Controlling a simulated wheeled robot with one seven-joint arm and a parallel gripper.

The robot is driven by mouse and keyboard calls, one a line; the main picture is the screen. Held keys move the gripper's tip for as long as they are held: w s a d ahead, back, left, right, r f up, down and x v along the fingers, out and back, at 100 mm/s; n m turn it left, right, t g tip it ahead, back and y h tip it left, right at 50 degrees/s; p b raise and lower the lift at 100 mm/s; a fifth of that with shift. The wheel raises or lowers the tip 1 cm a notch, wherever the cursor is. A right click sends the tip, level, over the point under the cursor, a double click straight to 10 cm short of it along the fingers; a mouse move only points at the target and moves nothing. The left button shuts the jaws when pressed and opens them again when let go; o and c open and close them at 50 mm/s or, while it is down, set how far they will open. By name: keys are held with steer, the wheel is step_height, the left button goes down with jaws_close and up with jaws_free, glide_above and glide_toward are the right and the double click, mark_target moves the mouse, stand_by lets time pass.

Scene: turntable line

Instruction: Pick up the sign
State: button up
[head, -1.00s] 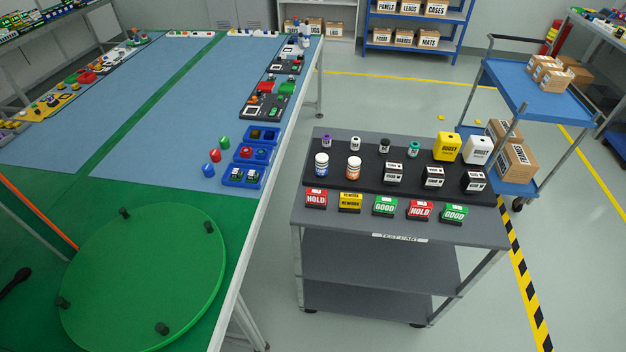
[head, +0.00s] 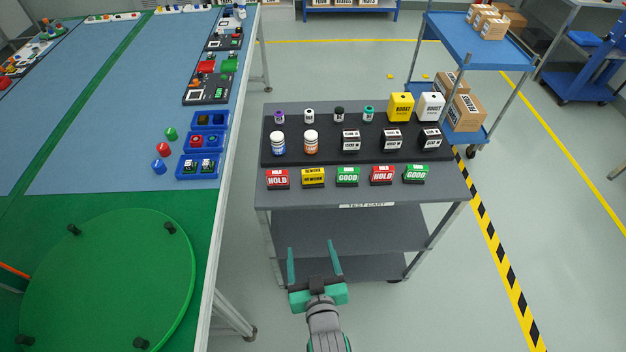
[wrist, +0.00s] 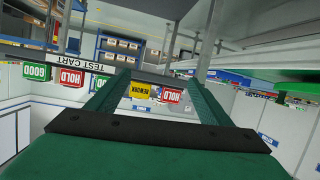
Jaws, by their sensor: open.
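Several small tent-shaped signs stand in a row along the front edge of the grey test cart (head: 440,192). From left to right they are a red HOLD sign (head: 277,179), a yellow REWORK sign (head: 313,178), a green GOOD sign (head: 347,177), another red HOLD sign (head: 382,175) and another green GOOD sign (head: 416,174). My gripper (head: 313,248) is open and empty, in front of the cart and apart from the signs. In the wrist view, the yellow REWORK sign (wrist: 140,91) and a red HOLD sign (wrist: 171,95) show between the fingers.
Behind the signs, a black raised board (head: 262,150) holds bottles, vials and boxes. A green turntable (head: 110,280) on the long table (head: 110,120) is at left. A blue trolley (head: 465,60) with cartons stands at back right. Floor right of the cart is clear.

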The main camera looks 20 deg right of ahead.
steer(key=m, duration=0.1)
glide_toward(313, 180)
steer(key=shift+g+h, duration=0.3)
steer(key=shift+g, duration=0.2)
steer(key=x, duration=0.5)
steer(key=shift+w+d+f, duration=0.1)
steer(key=shift+w+d, duration=0.15)
steer(key=shift+w, duration=0.1)
steer(key=shift+a+r+x, duration=0.1)
steer(key=shift+a+x, duration=0.1)
steer(key=shift+x, duration=1.15)
steer(key=shift+a+r+x, duration=0.1)
steer(key=shift+a+x, duration=0.05)
steer(key=shift+x, duration=1.15)
steer(key=shift+w, duration=0.2)
steer(key=c, duration=1.2)
